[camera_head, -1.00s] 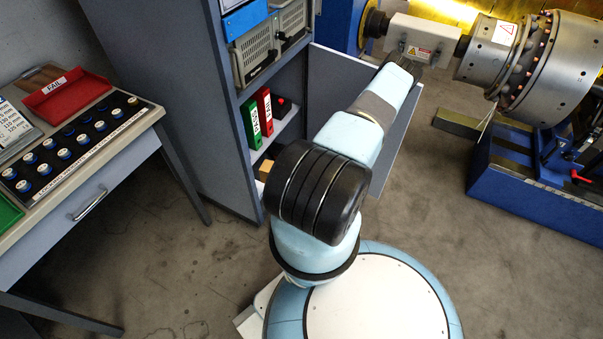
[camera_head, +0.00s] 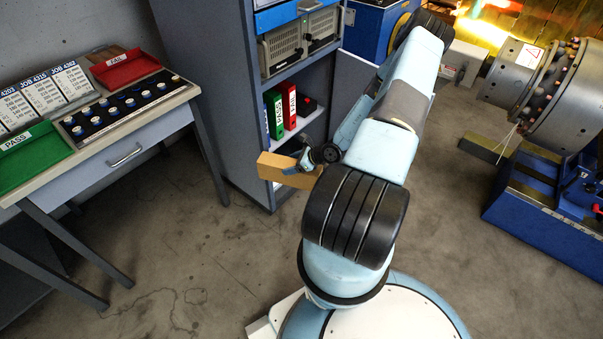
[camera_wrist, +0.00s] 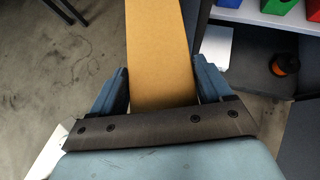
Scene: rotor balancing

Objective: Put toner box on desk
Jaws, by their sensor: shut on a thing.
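The toner box is a plain brown cardboard box (camera_head: 276,168) in the head view, held out in front of the cabinet's lower opening. In the wrist view the box (camera_wrist: 160,40) runs between the two blue fingers of my gripper (camera_wrist: 162,88) and out past the top edge. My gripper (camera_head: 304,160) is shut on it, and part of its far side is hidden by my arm. The desk (camera_head: 132,130) stands at the left, apart from the box, with a grey drawer front below its top.
The desk holds a green PASS tray (camera_head: 30,158), a red FAIL tray (camera_head: 124,68), job cards (camera_head: 42,92) and a black rack of weights (camera_head: 120,108). The cabinet (camera_head: 205,90) holds green and red binders (camera_head: 288,104). Floor between desk and my base is clear.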

